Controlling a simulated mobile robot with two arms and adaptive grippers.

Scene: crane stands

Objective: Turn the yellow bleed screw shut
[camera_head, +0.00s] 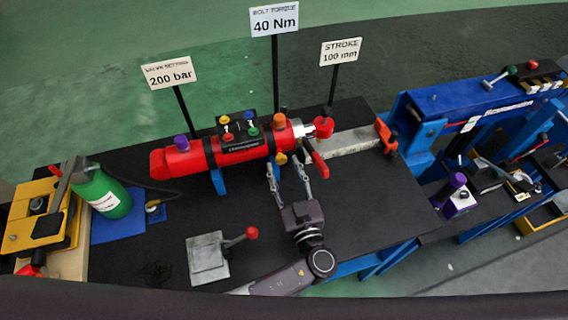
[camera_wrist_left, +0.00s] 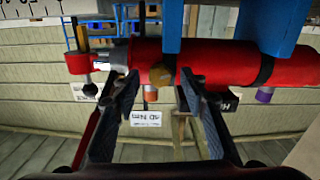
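The yellow bleed screw (camera_head: 281,158) is a small knob on the near side of the red cylinder (camera_head: 230,151), toward its right end. In the left wrist view the screw (camera_wrist_left: 161,76) looks dull yellow-brown against the red cylinder (camera_wrist_left: 219,62). My left gripper (camera_head: 287,170) is open, with its two fingers reaching toward the cylinder on either side of the screw. In the left wrist view the screw shows between the open fingertips (camera_wrist_left: 157,86), with a gap on both sides. I cannot tell the remaining depth between tips and screw. My right gripper is not in view.
A red lever (camera_head: 319,164) hangs right of the fingers. An orange knob (camera_head: 279,120) and a black valve block (camera_head: 240,134) sit on top. A grey plate with a red-knobbed lever (camera_head: 209,258) lies left of my arm. The black bench top (camera_head: 365,205) is clear to the right.

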